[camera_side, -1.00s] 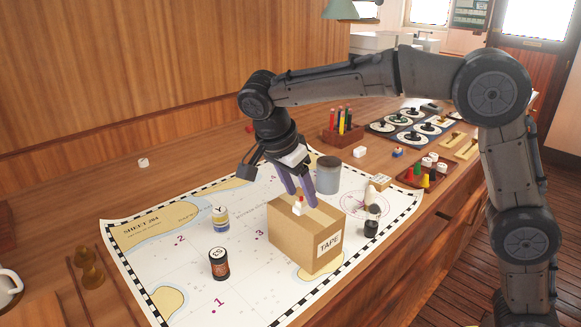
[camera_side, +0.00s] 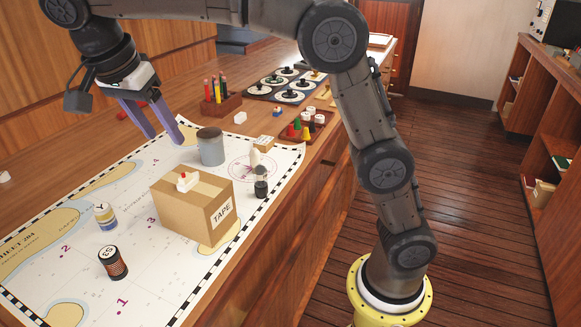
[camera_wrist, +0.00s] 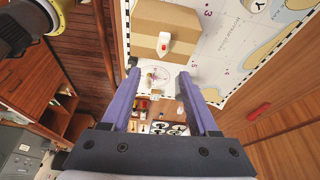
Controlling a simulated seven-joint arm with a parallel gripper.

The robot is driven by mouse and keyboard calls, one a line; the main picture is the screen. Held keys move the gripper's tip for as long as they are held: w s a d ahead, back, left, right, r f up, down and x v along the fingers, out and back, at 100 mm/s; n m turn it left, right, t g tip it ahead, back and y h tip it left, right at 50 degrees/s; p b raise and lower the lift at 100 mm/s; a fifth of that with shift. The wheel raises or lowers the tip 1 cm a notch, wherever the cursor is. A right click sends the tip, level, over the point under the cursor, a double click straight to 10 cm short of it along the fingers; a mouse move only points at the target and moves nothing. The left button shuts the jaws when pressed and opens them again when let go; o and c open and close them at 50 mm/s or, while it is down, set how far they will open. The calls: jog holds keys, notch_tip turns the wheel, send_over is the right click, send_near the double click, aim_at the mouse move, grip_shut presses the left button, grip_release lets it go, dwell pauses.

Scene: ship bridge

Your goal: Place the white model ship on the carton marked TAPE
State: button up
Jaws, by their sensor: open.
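The white model ship (camera_side: 187,181), with a red top piece, sits upright on top of the brown carton marked TAPE (camera_side: 196,216), near its left rear part. In the wrist view the ship (camera_wrist: 164,44) also rests on the carton (camera_wrist: 182,16). My gripper (camera_side: 165,140) is open and empty, raised behind and to the left of the carton, clear of the ship. Its two purple fingers also show in the wrist view (camera_wrist: 162,70), with nothing between them.
On the chart (camera_side: 130,262) stand a grey canister (camera_side: 210,147), a jar marked Y (camera_side: 105,216), a dark jar (camera_side: 112,262) and a small black-topped bottle (camera_side: 261,182). A pencil holder (camera_side: 220,104) and a tray of coloured pieces (camera_side: 304,127) lie beyond.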

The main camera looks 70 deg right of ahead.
jog(key=s+d+n+t+y, duration=0.1)
jog(key=s+d+n+y, duration=0.1)
jog(key=s+d+n, duration=0.4)
jog(key=s+d+f+n+t+y, duration=0.1)
jog(key=s+d+f+n+t, duration=0.1)
jog(key=s+f+n, duration=0.3)
jog(key=s+d+f+n+t+y, duration=0.1)
jog(key=s+f+n, duration=0.5)
jog(key=s, duration=0.7)
jog(key=shift+s+d+t, duration=0.2)
jog(key=shift+d+t, duration=0.5)
jog(key=shift+d, duration=0.25)
